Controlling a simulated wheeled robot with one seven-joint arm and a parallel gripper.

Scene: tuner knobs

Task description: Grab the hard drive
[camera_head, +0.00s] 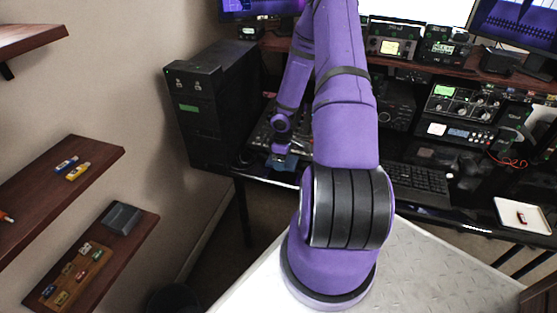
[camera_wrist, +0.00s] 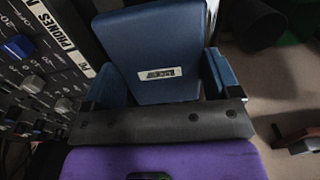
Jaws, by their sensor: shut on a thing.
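The hard drive (camera_wrist: 155,40) is a dark blue box with a small white label, filling the upper middle of the wrist view. My gripper (camera_wrist: 163,80) has a blue finger on each side of it and is shut on it. In the head view my gripper (camera_head: 282,160) is at the front edge of the black desk, left of my arm. A small blue shape shows there, but it is too small to tell drive from fingers.
A panel of knobs (camera_wrist: 35,85) labelled "PHONES" is close on the left in the wrist view. A tall black tower (camera_head: 205,110) stands left of my gripper in the head view. A keyboard (camera_head: 418,182) and radio gear (camera_head: 462,103) are to the right. Shelves (camera_head: 75,165) line the left wall.

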